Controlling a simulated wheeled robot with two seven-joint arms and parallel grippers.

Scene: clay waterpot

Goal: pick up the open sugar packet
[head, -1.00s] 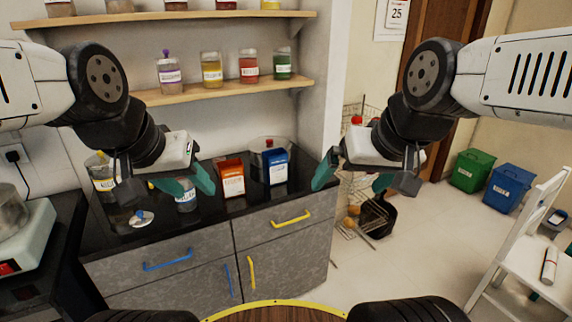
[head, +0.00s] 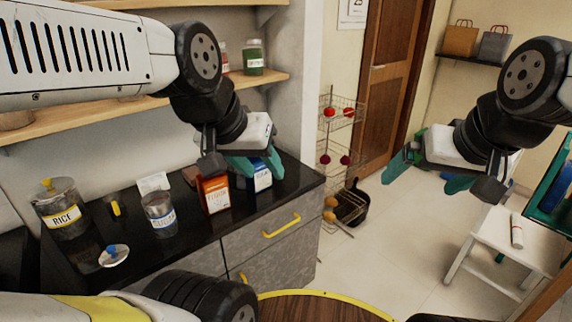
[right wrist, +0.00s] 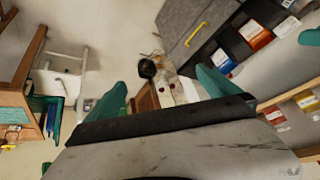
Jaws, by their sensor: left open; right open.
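Two packets stand on the black counter in the head view: an orange-red packet with a white label (head: 216,194) and a blue packet (head: 262,178) to its right. I cannot read which is sugar or whether its top is open. My left gripper (head: 258,164) is open, with its teal fingers over and in front of the blue packet, partly hiding it. I cannot tell whether they touch. My right gripper (head: 428,178) is open and empty over the floor, right of the counter. In the right wrist view the orange packet (right wrist: 255,35) and blue packet (right wrist: 286,26) show at upper right.
A RICE jar (head: 62,208), a blue-labelled jar (head: 160,214) and a loose lid with blue knob (head: 113,256) are on the counter's left. A shelf (head: 140,110) runs above. A wire rack (head: 342,150) and white stool (head: 500,240) stand right; floor between is clear.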

